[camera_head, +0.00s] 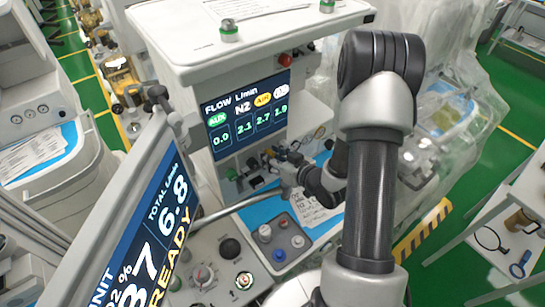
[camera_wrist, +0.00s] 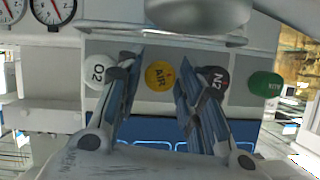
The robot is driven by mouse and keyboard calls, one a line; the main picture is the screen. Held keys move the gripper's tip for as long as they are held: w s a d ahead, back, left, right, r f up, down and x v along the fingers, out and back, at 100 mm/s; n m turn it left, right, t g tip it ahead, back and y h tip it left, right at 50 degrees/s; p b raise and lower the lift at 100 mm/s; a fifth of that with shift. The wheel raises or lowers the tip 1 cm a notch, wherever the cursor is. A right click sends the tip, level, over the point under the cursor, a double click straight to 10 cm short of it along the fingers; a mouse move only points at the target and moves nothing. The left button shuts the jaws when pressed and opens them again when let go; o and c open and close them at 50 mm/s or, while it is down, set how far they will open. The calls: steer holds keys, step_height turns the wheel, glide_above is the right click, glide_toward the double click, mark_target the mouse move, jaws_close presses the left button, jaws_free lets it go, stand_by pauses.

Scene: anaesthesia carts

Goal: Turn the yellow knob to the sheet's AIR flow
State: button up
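The yellow AIR knob (camera_wrist: 160,75) faces the wrist camera, between the white O2 knob (camera_wrist: 97,72) and the dark N2 knob (camera_wrist: 217,80). My gripper (camera_wrist: 159,86) is open, one finger on each side of the yellow knob. A gap shows on both sides of it; its depth relative to the fingertips is unclear. The display reads AUX 0.0, N2 2.1, AIR 2.7, and 1.9. A printed sheet (camera_head: 316,211) lies on the worktop, its text too small to read.
The green AUX knob (camera_wrist: 265,84) is right of N2. A tilted monitor (camera_head: 150,225) showing 6.8 stands at the left front. Several knobs (camera_head: 279,255) are on a grey block on the worktop.

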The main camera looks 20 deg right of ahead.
steer(key=c, duration=0.8)
steer(key=shift+b, duration=0.6)
steer(key=shift+a+n+t+h+b, duration=0.15)
steer(key=shift+n+t+h+b, duration=0.25)
steer(key=shift+n+h+b, duration=1.05)
steer(key=shift+a+n+t+h+b, duration=0.1)
steer(key=shift+n+t+h+b, duration=0.55)
steer(key=shift+n, duration=1.4)
